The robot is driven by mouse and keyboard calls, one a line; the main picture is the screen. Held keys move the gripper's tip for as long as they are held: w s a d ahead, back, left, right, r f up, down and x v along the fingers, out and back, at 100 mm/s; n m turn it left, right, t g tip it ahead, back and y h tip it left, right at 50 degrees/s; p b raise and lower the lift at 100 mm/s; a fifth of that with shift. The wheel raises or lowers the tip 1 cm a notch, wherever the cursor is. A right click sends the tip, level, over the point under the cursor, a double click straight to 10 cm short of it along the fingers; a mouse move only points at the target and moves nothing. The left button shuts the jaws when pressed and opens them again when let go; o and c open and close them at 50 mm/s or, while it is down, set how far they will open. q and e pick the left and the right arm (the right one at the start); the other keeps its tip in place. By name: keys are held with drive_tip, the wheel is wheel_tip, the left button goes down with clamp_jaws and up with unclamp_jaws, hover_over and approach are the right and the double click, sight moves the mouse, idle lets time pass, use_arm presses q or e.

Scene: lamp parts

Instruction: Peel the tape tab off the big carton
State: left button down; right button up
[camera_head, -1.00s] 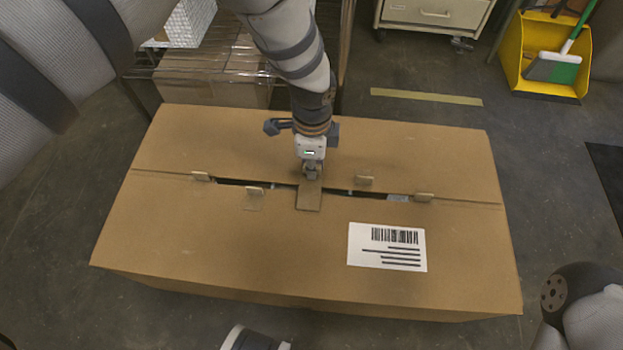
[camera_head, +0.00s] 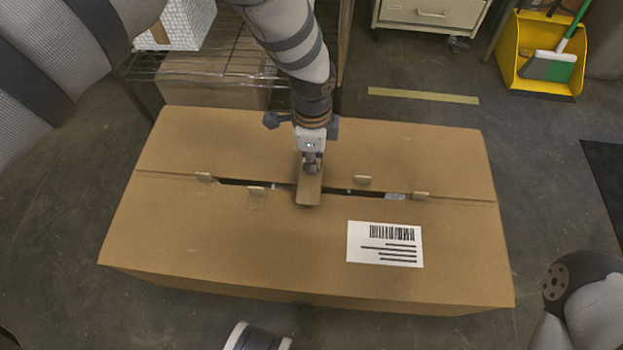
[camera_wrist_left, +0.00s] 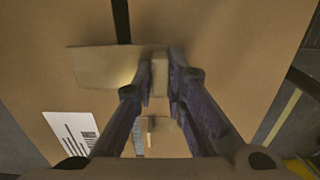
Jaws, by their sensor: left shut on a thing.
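The big carton (camera_head: 220,235) stands on the floor, its top flaps meeting at a narrow dark slit. A short brown tape strip (camera_head: 309,192) lies across the middle of the slit. My left gripper (camera_head: 311,168) reaches down from the back and is shut on the tape tab at the strip's far end. In the left wrist view the fingertips (camera_wrist_left: 159,78) close around the tab, and the tape strip (camera_wrist_left: 100,68) extends left from it, looking slightly tilted. The fingers hide part of the tab. My right gripper is not in view.
Small cardboard tabs, such as one (camera_head: 256,190) left of the tape, stick up along the slit. A white barcode label (camera_head: 385,244) is on the near flap.

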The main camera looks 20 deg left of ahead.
use_arm(q)
wheel_tip(320, 180, up, 6)
drive_tip(key=p, duration=0.3)
drive_tip(key=shift+f, duration=0.1)
drive_tip(key=shift+f, duration=0.1)
